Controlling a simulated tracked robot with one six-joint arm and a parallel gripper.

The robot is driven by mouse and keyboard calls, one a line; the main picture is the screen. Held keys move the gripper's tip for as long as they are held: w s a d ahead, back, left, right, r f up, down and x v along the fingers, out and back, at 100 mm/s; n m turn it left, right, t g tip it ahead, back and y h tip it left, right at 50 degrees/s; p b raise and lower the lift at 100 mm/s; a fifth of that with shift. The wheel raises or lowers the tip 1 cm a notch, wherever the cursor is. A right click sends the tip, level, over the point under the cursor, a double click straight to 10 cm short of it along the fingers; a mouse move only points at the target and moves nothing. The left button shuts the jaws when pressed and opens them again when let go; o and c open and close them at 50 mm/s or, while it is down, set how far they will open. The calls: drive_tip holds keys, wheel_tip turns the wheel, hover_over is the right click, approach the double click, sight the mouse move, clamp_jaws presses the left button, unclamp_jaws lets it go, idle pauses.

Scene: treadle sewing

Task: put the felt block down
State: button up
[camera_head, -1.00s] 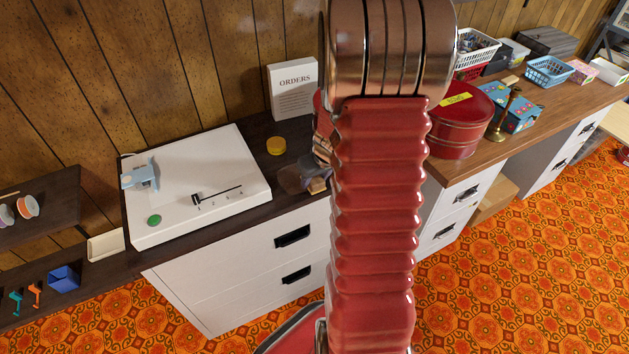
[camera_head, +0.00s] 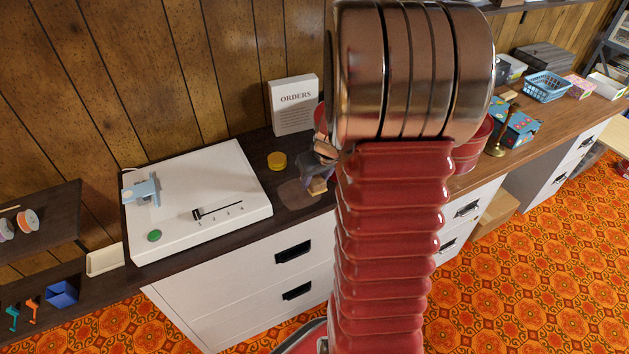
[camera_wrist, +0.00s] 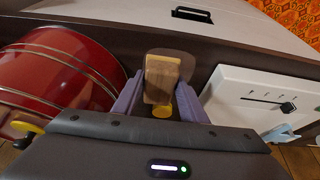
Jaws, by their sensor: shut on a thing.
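The tan felt block (camera_head: 317,187) is at the lower end of my gripper (camera_head: 317,178) in the head view, over the dark worktop (camera_head: 262,205). In the wrist view the felt block (camera_wrist: 161,78) sits between the two grey-purple fingers of my gripper (camera_wrist: 160,97), which is shut on it. A rounded brown patch (camera_head: 292,194) on the worktop lies beside and partly under the block in the head view. I cannot tell whether the block touches the surface. My arm hides the worktop to the right.
A white machine (camera_head: 200,195) with a slider stands left of my gripper. A yellow disc (camera_head: 277,161) and a white ORDERS sign (camera_head: 295,105) are behind. A red round tin (camera_wrist: 60,70) is close by on the other side. White drawers (camera_head: 250,285) are below.

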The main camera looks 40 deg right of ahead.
idle(0.3)
drive_tip(key=shift+n+y, duration=0.3)
drive_tip(key=shift+n, duration=0.4)
drive_tip(key=w+a, duration=0.2)
drive_tip(key=a, duration=0.2)
drive_tip(key=w+a, duration=0.3)
drive_tip(key=a, duration=0.1)
drive_tip(key=w+a, duration=0.3)
drive_tip(key=a, duration=0.2)
drive_tip(key=shift+r, duration=0.4)
drive_tip(key=shift+n, duration=0.7)
drive_tip(key=w+a, duration=0.1)
drive_tip(key=a, duration=0.4)
drive_tip(key=w+a, duration=0.1)
drive_tip(key=a, duration=0.4)
drive_tip(key=w+a+r, duration=0.1)
drive_tip(key=w+a, duration=0.1)
drive_tip(key=a, duration=0.3)
drive_tip(key=shift+w+a, duration=0.1)
drive_tip(key=shift+a, duration=0.25)
